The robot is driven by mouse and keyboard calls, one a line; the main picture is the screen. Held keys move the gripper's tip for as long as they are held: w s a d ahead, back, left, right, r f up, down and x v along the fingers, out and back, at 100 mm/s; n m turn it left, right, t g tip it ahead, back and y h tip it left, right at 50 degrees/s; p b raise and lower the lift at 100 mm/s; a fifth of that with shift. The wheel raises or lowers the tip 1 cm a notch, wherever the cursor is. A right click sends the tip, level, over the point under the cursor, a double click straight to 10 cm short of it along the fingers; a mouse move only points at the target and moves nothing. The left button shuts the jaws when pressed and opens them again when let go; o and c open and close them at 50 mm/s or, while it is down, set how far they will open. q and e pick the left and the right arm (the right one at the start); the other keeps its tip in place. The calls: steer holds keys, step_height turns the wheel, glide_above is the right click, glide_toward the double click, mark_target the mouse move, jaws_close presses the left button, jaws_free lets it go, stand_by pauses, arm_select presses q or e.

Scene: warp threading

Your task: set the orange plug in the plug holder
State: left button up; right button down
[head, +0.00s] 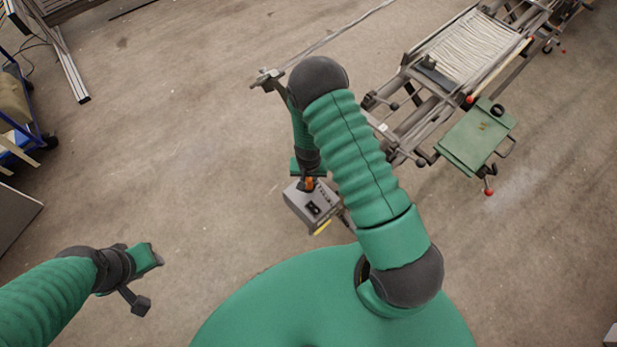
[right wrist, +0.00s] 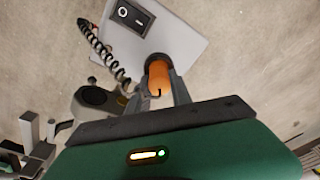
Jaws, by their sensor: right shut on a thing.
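The orange plug (right wrist: 159,76) is between the fingers of my right gripper (right wrist: 160,88), which is shut on it. Its far end meets a dark round opening on the grey box, which looks like the plug holder (right wrist: 178,38); how deep it sits I cannot tell. In the head view the plug (head: 309,183) shows as a small orange spot at the grey box (head: 300,206), with my right gripper (head: 308,178) over it. My left gripper (head: 150,283) is at the lower left, far from the box; its fingers are not clear.
The box has a black rocker switch (right wrist: 130,14). A coiled black cord (right wrist: 103,55) runs beside it. A metal frame with pale threads (head: 470,48) and a green panel (head: 476,138) stand at upper right. A blue cart (head: 22,125) is at far left. Open floor lies between.

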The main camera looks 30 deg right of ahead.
steer(key=c, duration=1.1)
jaws_free()
steer(key=shift+r, duration=0.1)
steer(key=r, duration=0.5)
steer(key=s+r, duration=0.1)
steer(key=r, duration=0.5)
steer(key=a+r, duration=0.1)
steer(key=r, duration=0.4)
steer(key=shift+s+r, duration=0.25)
